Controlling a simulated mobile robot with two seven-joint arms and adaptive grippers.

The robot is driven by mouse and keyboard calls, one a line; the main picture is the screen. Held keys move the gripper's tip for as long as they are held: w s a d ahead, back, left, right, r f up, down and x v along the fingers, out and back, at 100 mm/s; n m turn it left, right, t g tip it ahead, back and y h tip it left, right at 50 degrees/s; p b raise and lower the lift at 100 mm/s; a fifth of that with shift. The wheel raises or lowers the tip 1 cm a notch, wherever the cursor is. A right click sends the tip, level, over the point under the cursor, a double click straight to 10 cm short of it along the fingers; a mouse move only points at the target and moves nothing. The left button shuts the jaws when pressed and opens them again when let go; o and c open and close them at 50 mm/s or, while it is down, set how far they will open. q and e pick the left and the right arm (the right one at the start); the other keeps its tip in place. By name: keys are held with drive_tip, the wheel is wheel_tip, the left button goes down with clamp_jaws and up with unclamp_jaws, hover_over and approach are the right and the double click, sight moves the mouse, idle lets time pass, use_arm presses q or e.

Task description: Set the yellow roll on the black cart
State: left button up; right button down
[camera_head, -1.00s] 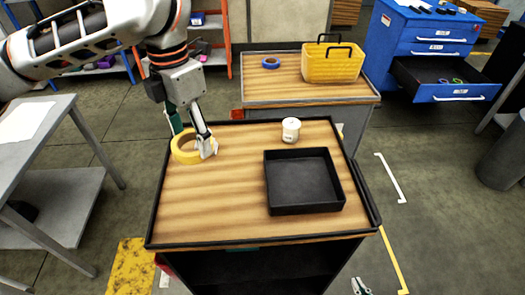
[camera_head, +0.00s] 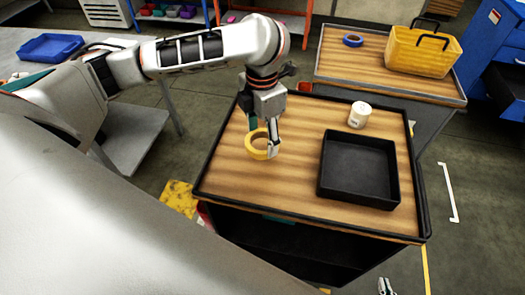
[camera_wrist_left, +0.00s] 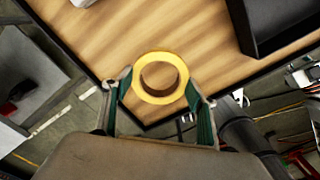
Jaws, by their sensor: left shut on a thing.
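The yellow roll (camera_head: 250,149) is a ring of tape at the left part of the black cart (camera_head: 312,227), which has a wooden top and a black rim. My left gripper (camera_head: 263,146) comes down from above and is shut on the roll. In the left wrist view, the roll (camera_wrist_left: 161,98) sits between the two fingers of the left gripper (camera_wrist_left: 160,95), its hole facing the camera. I cannot tell whether the roll touches the wood. The tip of my right gripper (camera_head: 386,286) shows at the bottom edge, too small to read.
A black open tray (camera_head: 358,170) stands empty at the cart's right, with a white jar (camera_head: 360,115) behind it. Wood around the roll is clear. A grey cart behind holds a yellow basket (camera_head: 422,53) and a blue roll (camera_head: 353,40). A grey table stands left.

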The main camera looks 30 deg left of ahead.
sight(262, 151)
use_arm(q)
drive_tip(key=shift+f, duration=1.4)
wheel_tip(262, 151, down, 3)
drive_tip(key=shift+f+b, duration=0.1)
drive_tip(key=shift+b, duration=0.4)
drive_tip(key=shift+f, duration=0.1)
use_arm(e)
drive_tip(key=shift+w+a+r+y, duration=0.2)
drive_tip(key=shift+w+a+r, duration=0.1)
drive_tip(key=shift+a, duration=0.2)
drive_tip(key=shift+w+a+r+y, duration=0.2)
drive_tip(key=shift+w+a+r, duration=0.05)
drive_tip(key=shift+a, duration=0.25)
drive_tip(key=shift+d, duration=0.1)
use_arm(q)
drive_tip(key=o, duration=1.1)
drive_tip(key=shift+f, duration=0.1)
drive_tip(key=shift+o, duration=0.2)
use_arm(e)
drive_tip(key=shift+d+t, duration=0.15)
drive_tip(key=shift+t, duration=0.15)
drive_tip(key=shift+f, duration=0.15)
